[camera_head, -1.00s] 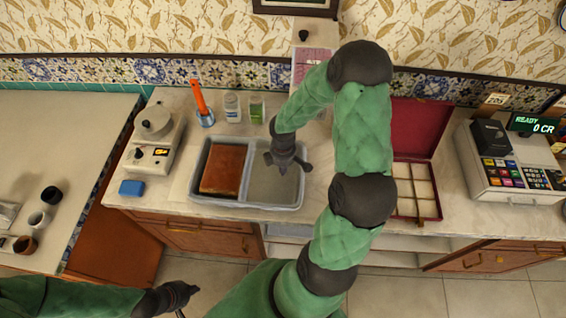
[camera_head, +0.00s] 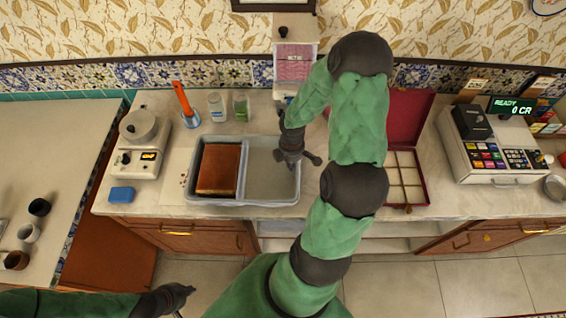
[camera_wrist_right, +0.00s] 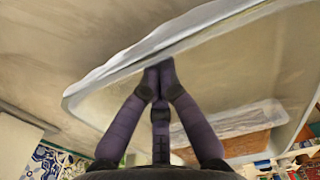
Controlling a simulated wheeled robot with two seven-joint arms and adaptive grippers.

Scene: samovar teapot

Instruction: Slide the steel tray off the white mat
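The steel tray (camera_head: 244,201) is a grey two-compartment tub on the counter. A brown block (camera_head: 218,169) lies in its left compartment; the right one looks empty. The white mat (camera_head: 174,180) shows as a pale strip left of the tray; the rest is hidden under it. My right gripper (camera_head: 296,159) is at the tray's right wall. In the right wrist view, its fingertips (camera_wrist_right: 157,72) are together, close by the inner side of the tray rim (camera_wrist_right: 110,76); contact is unclear. My left gripper (camera_head: 182,298) is low, in front of the counter, its finger opening unclear.
A scale (camera_head: 140,145), blue sponge (camera_head: 121,194) and several bottles stand left of and behind the tray. An open red box (camera_head: 405,178) with compartments is to the right, partly behind my right arm. A cash register (camera_head: 490,150) stands further right.

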